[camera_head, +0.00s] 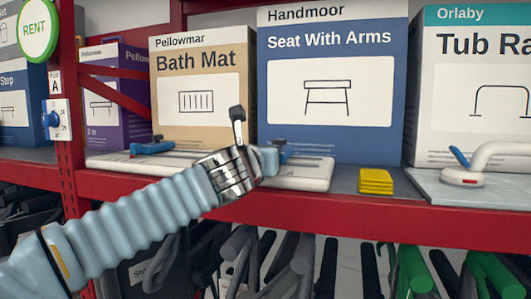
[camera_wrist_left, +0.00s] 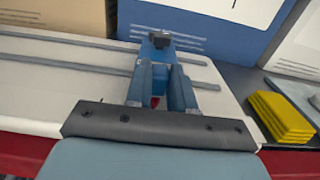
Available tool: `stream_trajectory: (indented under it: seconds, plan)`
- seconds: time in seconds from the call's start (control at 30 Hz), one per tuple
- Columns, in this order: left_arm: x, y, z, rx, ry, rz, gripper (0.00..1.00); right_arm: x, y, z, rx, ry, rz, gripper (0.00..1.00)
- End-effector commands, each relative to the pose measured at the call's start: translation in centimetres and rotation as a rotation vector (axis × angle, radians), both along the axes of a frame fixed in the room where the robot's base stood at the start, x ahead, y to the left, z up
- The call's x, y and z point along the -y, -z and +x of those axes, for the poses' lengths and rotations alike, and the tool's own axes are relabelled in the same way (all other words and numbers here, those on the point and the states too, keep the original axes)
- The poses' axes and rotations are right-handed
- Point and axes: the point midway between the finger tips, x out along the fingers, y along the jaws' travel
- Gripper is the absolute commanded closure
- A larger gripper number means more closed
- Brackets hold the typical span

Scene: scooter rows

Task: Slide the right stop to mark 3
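The right stop (camera_head: 282,147) is a blue piece with a dark top on the right part of a white board (camera_head: 305,177). In the left wrist view the stop (camera_wrist_left: 157,52) stands at two grey rails (camera_wrist_left: 60,42). My left gripper (camera_head: 268,160) is right at this stop; its fingers (camera_wrist_left: 162,80) point at it with a narrow gap between them. I cannot tell whether they grip it. A small red spot shows between the fingers. The left stop (camera_head: 152,147) is blue, farther left on the board. The mark numbers are not readable. My right gripper is not in view.
A yellow stack (camera_head: 376,181) lies just right of the board. Boxes stand behind, including Bath Mat (camera_head: 203,120) and Seat With Arms (camera_head: 333,130). A red shelf edge (camera_head: 330,212) runs along the front. A red post (camera_head: 70,120) stands at left.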

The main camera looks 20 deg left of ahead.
Motion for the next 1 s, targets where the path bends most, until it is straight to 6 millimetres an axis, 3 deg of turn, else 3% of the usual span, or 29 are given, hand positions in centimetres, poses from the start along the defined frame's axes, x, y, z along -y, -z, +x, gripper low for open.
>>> stream_trajectory:
  seconds: [0.03, 0.2, 0.57, 0.67, 1.0]
  plan:
    - [0.0, 0.0, 0.0, 0.0, 0.0, 0.001, 0.74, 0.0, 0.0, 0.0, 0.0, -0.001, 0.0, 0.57]
    - [0.0, 0.0, 0.0, 0.001, 0.0, 0.001, 0.51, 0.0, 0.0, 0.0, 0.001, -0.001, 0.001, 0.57]
    - [-0.1, 0.0, -0.8, 0.002, 0.0, 0.0, 0.51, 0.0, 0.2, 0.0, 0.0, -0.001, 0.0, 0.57]
    - [-0.2, 0.0, -2.5, 0.002, -0.001, 0.0, 0.51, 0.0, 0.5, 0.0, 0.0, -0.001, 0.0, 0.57]
    - [-0.5, 0.0, -10.6, 0.003, -0.001, 0.001, 0.51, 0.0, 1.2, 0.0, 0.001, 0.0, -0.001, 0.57]
